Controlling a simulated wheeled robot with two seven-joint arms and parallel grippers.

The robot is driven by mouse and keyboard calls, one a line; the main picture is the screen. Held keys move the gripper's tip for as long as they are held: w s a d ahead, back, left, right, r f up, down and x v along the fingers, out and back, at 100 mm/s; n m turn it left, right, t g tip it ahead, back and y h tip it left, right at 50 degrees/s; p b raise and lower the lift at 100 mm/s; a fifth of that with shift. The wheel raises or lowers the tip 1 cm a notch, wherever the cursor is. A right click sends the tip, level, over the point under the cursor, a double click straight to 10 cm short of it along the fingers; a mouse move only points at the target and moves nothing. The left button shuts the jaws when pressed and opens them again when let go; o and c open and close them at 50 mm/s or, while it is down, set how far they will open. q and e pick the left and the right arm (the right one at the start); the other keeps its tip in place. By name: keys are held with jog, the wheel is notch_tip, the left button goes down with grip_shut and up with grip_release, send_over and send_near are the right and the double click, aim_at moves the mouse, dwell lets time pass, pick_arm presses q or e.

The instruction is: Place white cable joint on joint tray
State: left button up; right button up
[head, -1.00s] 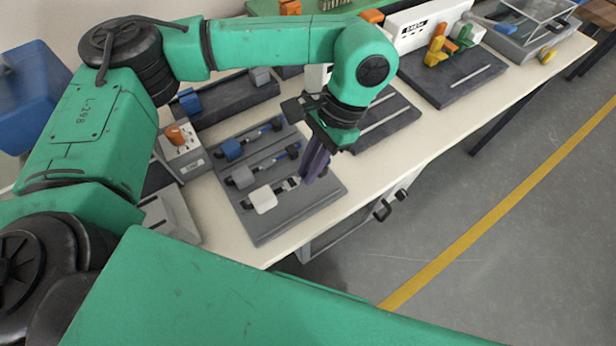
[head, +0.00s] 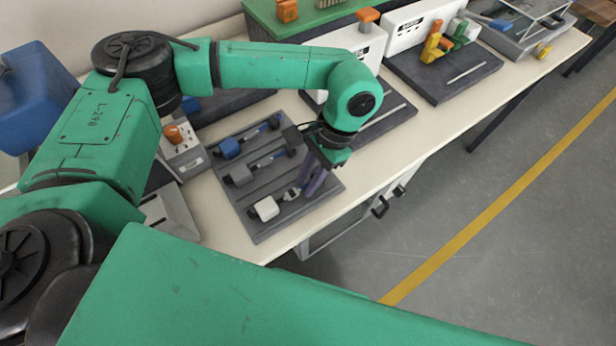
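The white cable joint (head: 265,208) has a pale block at one end and a grey connector toward my gripper. It lies along the front lane of the dark grey joint tray (head: 262,232), at or just above its surface; I cannot tell full contact. My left gripper (head: 308,190) points down over the tray's right part. Its dark purple fingers are close together at the connector end and appear shut on it; the fingertips partly hide that end. My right gripper is out of view.
A small box with an orange knob (head: 173,134) stands left of the tray. Another dark fixture (head: 388,122) lies close on the right, with a white device (head: 412,26) and yellow and green parts (head: 435,48) beyond. The table's front edge runs just before the tray.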

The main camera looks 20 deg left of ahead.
pick_arm(q)
jog(key=shift+r+p, duration=0.3)
jog(key=shift+r, duration=0.05)
jog(key=b+v, duration=0.2)
jog(key=v, duration=0.3)
jog(key=shift+w+d, duration=0.1)
jog(key=shift+w, duration=0.1)
jog(key=v, duration=0.6)
jog(key=shift+r, duration=0.35)
jog(key=shift+s, duration=0.15)
